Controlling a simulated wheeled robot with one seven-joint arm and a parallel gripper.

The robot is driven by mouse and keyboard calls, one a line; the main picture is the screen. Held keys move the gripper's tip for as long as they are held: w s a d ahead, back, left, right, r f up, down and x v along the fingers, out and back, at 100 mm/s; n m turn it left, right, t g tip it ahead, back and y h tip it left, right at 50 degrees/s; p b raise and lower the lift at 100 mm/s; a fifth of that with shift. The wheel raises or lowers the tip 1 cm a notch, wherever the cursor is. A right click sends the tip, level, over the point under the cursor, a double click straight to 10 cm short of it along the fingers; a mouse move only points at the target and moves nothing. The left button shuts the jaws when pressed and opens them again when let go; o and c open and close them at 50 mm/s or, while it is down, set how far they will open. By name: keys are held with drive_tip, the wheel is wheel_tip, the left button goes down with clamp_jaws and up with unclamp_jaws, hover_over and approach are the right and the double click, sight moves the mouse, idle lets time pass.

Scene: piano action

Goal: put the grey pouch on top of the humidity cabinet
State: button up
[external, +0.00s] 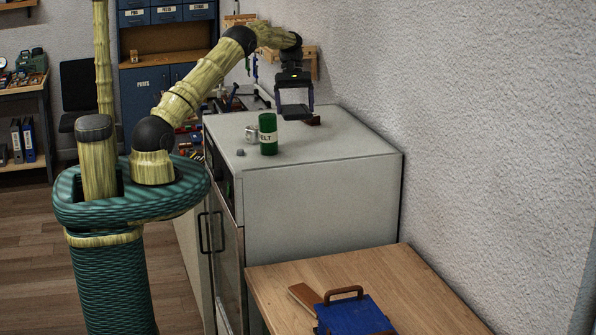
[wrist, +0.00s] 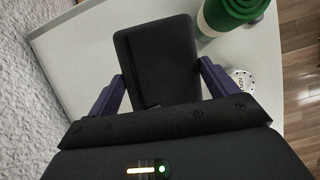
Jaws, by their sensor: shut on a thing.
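The dark grey pouch (wrist: 157,60) is a flat block with rounded corners, between the two purple fingers in the wrist view. My gripper (wrist: 163,88) is shut on its sides. In the external view my gripper (external: 295,108) points down over the far part of the humidity cabinet's pale grey top (external: 320,155), with the pouch (external: 294,113) low between the fingers. I cannot tell whether the pouch touches the top or hangs just above it.
The wall is close on the right. The near part of the top is clear. A wooden table (external: 385,282) holds a blue item (external: 350,315).

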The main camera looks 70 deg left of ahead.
sight(293, 105)
wheel_tip(293, 105, down, 6)
drive_tip(key=p, duration=0.2)
drive_tip(key=shift+p, duration=0.3)
drive_tip(key=shift+f+p, duration=1.1)
drive_tip(key=shift+f, duration=0.7)
drive_tip(key=shift+f, duration=0.1)
drive_tip(key=o, duration=0.9)
drive_tip(key=b+v, duration=0.5)
drive_tip(key=v, duration=0.4)
drive_tip(key=shift+a+r, duration=0.15)
drive_tip(key=shift+r, duration=0.25)
drive_tip(key=shift+v, duration=1.15)
